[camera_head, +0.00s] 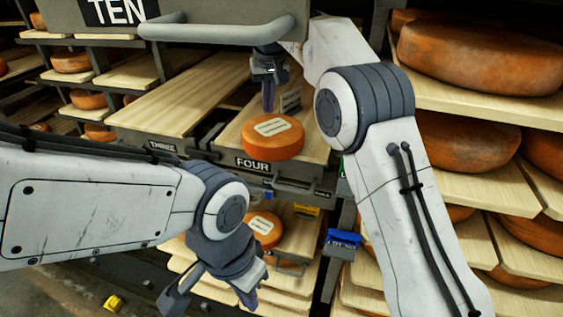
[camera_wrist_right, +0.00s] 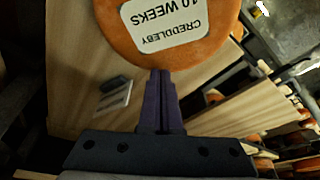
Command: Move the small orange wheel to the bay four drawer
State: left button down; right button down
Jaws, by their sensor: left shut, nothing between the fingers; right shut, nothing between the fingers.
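A small orange wheel (camera_head: 273,146) with a pale label lies flat on the pulled-out wooden board of the drawer marked FOUR (camera_head: 316,150), near its front edge. In the right wrist view the wheel (camera_wrist_right: 205,55) fills the top, its label reading CREDDLEBY 10 WEEKS. My right gripper (camera_head: 268,106) is shut and empty, fingers pointing down just behind the wheel. Its fingertips (camera_wrist_right: 160,74) appear at the wheel's edge; I cannot tell whether they touch. My left gripper (camera_head: 248,297) is shut and empty, low in front of the shelves.
Another orange wheel (camera_head: 264,228) lies on a lower board. The drawer marked THREE (camera_head: 185,95) is bare on the left. A grey handle (camera_head: 225,32) under the TEN sign hangs above. Racks with large wheels (camera_head: 480,55) stand at right.

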aim_at(282, 153)
jog(key=s, duration=0.2)
jog(key=s+d+b, duration=0.1)
jog(key=s, duration=0.4)
jog(key=shift+d, duration=0.25)
jog(key=s+d, duration=0.2)
jog(key=s, duration=0.7)
jog(key=x, duration=0.4)
jog(key=shift+s+f+p, duration=0.3)
jog(key=shift+f+p, duration=0.05)
jog(key=shift+f, duration=0.2)
jog(key=shift+w+p, duration=0.3)
jog(key=shift+p, duration=0.15)
jog(key=shift+w+f, duration=0.1)
jog(key=shift+w, duration=0.05)
